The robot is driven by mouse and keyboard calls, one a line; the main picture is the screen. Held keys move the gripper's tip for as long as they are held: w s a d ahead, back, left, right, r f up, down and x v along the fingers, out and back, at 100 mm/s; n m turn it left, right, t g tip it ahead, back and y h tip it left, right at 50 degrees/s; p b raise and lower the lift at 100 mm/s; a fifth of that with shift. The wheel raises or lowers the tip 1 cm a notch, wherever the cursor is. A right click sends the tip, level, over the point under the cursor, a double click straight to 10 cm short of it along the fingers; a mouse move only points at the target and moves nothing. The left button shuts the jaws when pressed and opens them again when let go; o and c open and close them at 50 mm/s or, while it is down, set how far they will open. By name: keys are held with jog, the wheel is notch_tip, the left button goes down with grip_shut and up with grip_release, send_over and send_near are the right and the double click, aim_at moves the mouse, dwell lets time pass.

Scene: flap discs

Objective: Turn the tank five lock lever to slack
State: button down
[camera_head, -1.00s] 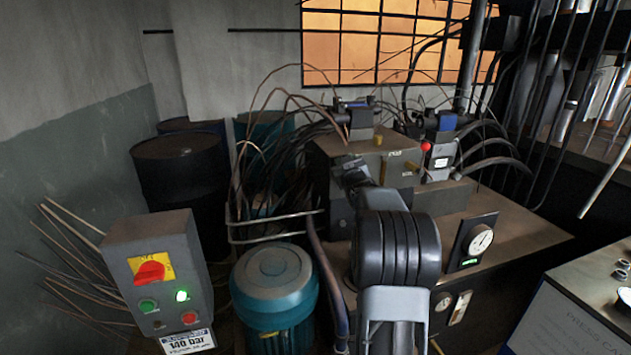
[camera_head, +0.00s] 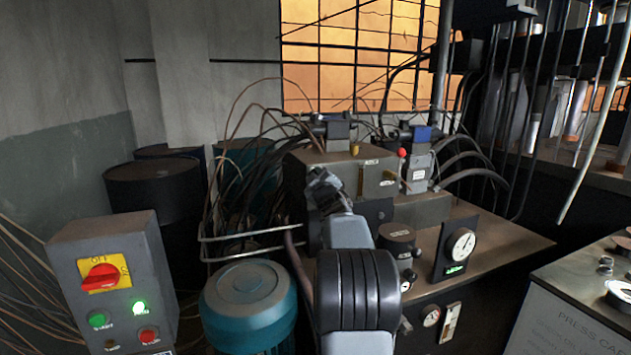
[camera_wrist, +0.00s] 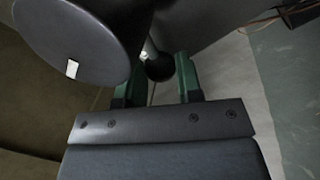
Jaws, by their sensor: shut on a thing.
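In the wrist view, the two green fingers of my gripper (camera_wrist: 160,82) stand on either side of a dark ball knob (camera_wrist: 159,67). The gripper is shut on this knob, at the end of a short pale rod that runs up toward a grey body. I take the knob for the lock lever's end; no label shows here. In the head view my arm reaches to the grey hydraulic block (camera_head: 377,178) on the power unit. The gripper tip and the lever are hidden there behind my arm, so the lever's setting cannot be told.
A grey switch box (camera_head: 118,285) with a red rotary switch and lit green lamp stands at left. A teal motor (camera_head: 248,305) is close left of my arm. A pressure gauge (camera_head: 458,250) stands at right on the unit. Thin pipes and hoses crowd the back.

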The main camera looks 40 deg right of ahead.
dwell(0.3)
jog(key=c, duration=0.8)
grip_release()
jog(key=b+v, duration=0.1)
jog(key=v, duration=1.3)
